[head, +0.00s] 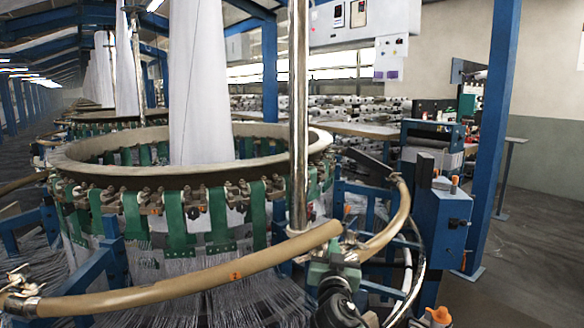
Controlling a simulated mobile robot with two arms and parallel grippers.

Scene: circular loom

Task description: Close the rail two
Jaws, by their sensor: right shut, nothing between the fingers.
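A tan curved rail (190,284) crosses the front of the circular loom, from a metal joint (20,298) at the left edge to a free end near the steel pole. It carries a small orange mark. A second tan rail (396,226) curves up on the right. The two rail ends look offset, with a gap between them. Which one is rail two, I cannot tell. My right gripper (334,284), dark, is low in the middle, below the front rail's free end and by a green bracket (325,271). It is shut and empty. My left gripper is not in view.
The loom's wide ring (100,172) with green straps and white threads stands behind the front rail. An upright steel pole (298,120) stands in front of it. A blue cabinet (440,225) and blue post (495,130) stand right. Floor is open at far right.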

